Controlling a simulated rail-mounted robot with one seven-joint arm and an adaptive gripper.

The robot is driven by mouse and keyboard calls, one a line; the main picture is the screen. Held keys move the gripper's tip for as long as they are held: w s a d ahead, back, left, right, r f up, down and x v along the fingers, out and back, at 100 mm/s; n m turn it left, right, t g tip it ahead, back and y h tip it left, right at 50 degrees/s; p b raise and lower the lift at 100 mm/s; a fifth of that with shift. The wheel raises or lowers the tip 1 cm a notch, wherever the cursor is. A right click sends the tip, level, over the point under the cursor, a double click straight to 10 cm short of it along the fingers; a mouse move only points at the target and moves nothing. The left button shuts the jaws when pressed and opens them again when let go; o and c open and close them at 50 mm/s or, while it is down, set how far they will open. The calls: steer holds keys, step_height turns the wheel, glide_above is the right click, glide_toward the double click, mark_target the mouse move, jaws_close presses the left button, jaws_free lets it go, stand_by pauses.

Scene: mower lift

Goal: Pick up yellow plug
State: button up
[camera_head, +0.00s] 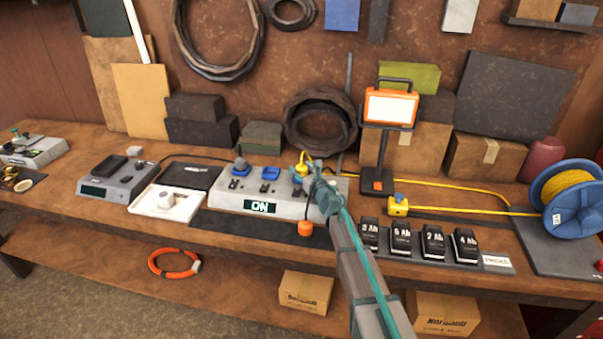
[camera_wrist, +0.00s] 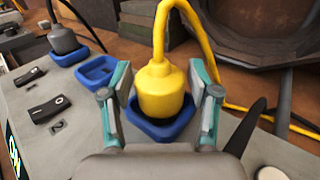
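The yellow plug (camera_wrist: 162,92) stands upright in a blue socket (camera_wrist: 158,130) on the grey power box (camera_head: 228,203), its yellow cable (camera_wrist: 185,18) arching up from its top. It also shows small in the head view (camera_head: 303,167), partly behind my gripper. My gripper (camera_wrist: 161,75) is open around the plug, one teal-and-grey finger on each side. A narrow gap shows between each finger and the plug. The box's display (camera_head: 260,206) reads "ON".
A grey plug (camera_wrist: 62,38) sits in another blue socket to the left, beside an empty blue socket (camera_wrist: 98,73). Black switches lie before them. Battery packs (camera_head: 402,239), an orange lamp (camera_head: 391,107) and a blue cable reel (camera_head: 573,200) stand to the right.

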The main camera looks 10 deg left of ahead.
steer(key=c, duration=0.8)
steer(key=shift+c, duration=0.2)
steer(key=shift+r, duration=0.1)
